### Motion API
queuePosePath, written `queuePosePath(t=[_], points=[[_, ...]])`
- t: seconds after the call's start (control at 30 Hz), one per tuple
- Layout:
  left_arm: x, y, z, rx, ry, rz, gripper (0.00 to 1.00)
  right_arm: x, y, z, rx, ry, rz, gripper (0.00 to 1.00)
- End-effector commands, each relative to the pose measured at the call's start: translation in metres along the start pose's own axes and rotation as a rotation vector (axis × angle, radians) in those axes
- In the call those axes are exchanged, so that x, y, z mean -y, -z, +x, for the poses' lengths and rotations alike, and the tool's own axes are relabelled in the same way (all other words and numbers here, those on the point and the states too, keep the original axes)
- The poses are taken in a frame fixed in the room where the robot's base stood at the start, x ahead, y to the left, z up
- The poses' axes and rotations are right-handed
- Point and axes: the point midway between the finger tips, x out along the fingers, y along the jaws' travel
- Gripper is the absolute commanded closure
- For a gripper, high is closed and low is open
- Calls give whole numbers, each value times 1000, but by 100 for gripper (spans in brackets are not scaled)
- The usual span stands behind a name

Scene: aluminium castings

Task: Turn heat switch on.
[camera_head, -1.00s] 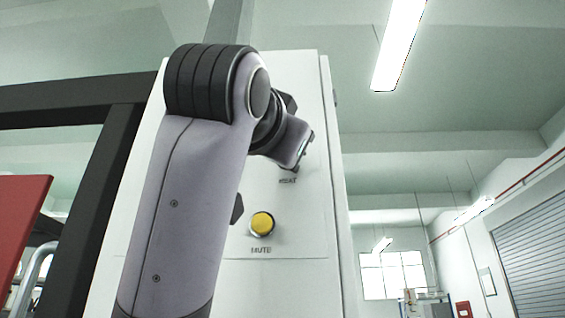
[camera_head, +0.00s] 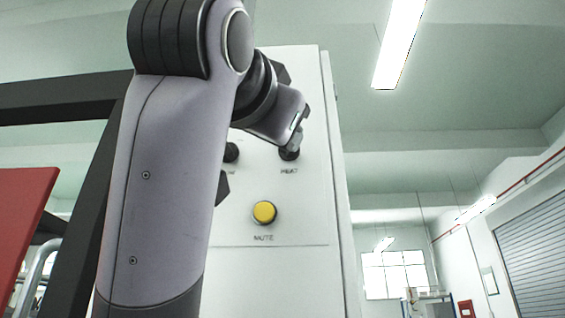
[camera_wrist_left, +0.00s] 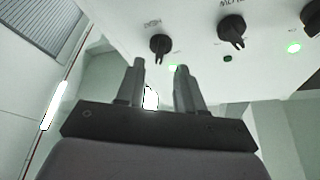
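The heat switch (camera_head: 289,154) is a dark rotary knob above the printed HEAT label on a white panel (camera_head: 285,235). My left gripper (camera_head: 296,138) is at the panel, just above the knob and partly over it in the head view. In the left wrist view, the gripper fingers (camera_wrist_left: 160,84) stand apart with nothing between them. The dark knob nearest the panel edge (camera_wrist_left: 160,45), which looks to be the heat switch, lies beyond the fingertips, in line with the gap. Contact is not visible. My right gripper is not in view.
A yellow MUTE button (camera_head: 264,212) sits below the heat switch. Another dark knob (camera_head: 231,152) is partly hidden by my arm. The wrist view shows a middle knob (camera_wrist_left: 232,29) and several green lights (camera_wrist_left: 294,47). Open room lies right of the panel.

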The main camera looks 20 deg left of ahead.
Motion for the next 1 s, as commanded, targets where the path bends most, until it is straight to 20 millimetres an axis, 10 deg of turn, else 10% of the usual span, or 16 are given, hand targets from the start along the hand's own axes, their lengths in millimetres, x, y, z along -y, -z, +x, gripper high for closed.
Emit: queuePosePath(t=[0.23, 1.0], points=[[0, -1, -28, 0, 1, 1, 63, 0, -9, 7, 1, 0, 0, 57], [0, 0, -30, 0, 0, 1, 63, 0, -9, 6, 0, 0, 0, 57]])
